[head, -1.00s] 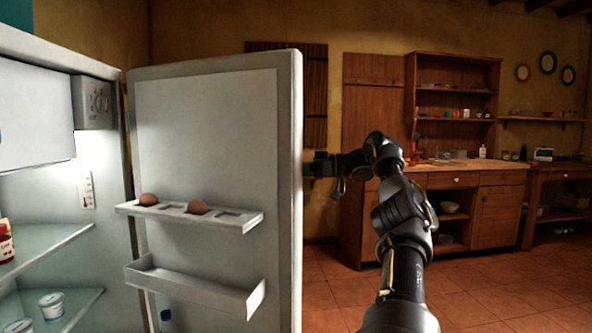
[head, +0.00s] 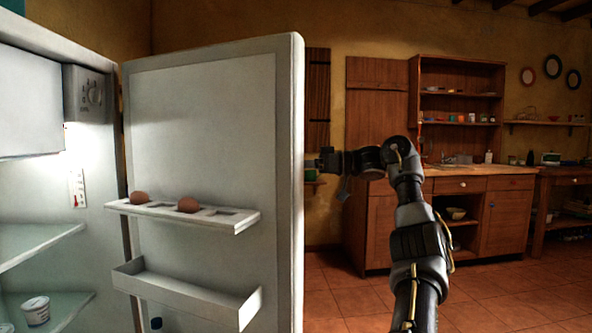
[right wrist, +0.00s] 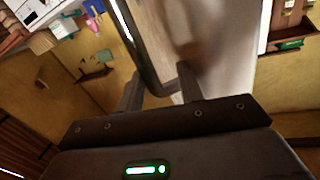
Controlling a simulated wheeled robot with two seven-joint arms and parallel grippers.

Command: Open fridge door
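The white fridge door (head: 205,120) stands wide open, its inner side facing me, with an egg rack (head: 215,218) and a lower bin (head: 190,295). The fridge interior (head: 95,160) is lit at the left. My right gripper (head: 315,165) is at the door's right edge, its fingertips hidden behind the door in the head view. In the right wrist view the fingers of the right gripper (right wrist: 160,88) stand apart, with the dark curved door handle (right wrist: 143,55) between them. I cannot tell whether they touch it. My left gripper is not in view.
Two eggs (head: 188,205) sit in the door rack. A white cup (head: 36,310) stands on a glass shelf. Wooden cabinets (head: 510,225) line the back wall, with clear tiled floor (head: 500,295) in front.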

